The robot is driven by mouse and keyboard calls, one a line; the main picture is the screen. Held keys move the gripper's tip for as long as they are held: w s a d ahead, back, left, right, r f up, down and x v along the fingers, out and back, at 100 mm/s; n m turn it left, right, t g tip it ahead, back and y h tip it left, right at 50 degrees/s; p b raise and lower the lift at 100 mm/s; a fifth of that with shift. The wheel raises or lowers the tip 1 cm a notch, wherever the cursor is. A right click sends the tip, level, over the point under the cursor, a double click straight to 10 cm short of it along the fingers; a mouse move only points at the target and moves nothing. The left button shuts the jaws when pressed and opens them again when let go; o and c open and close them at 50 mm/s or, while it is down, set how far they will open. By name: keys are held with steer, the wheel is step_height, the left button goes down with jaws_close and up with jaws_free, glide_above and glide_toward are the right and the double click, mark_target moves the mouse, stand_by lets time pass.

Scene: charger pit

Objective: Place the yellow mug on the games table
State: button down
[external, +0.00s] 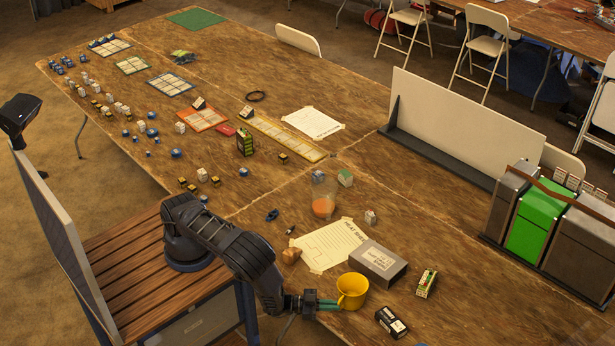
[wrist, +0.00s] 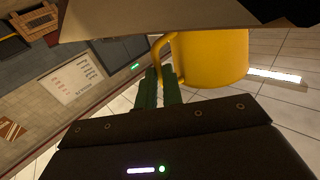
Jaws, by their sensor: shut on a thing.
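The yellow mug (external: 352,291) appears upright at the near part of the long wooden table, beside a grey box. My gripper (external: 330,303) reaches it from the left, its green fingers shut on the mug's handle side. In the wrist view the fingers (wrist: 159,88) are close together at the handle of the mug (wrist: 212,60). I cannot tell whether the mug's base touches the wood. The table part with game boards and pieces (external: 215,75) lies at the upper left, beyond a seam in the wood.
A grey box (external: 377,263), a green-and-white small box (external: 426,283) and a black box (external: 391,322) lie near the mug. Metal and green bins (external: 530,222) stand at the right.

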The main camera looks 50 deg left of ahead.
steer(key=shift+f, duration=0.1)
steer(key=c, duration=2)
jaws_free()
steer(key=shift+f, duration=0.1)
steer(key=o, duration=0.5)
steer(key=shift+c, duration=0.2)
steer(key=v, duration=1)
steer(key=shift+s+a, duration=0.25)
steer(key=shift+s, duration=0.1)
steer(key=shift+c, duration=1.2)
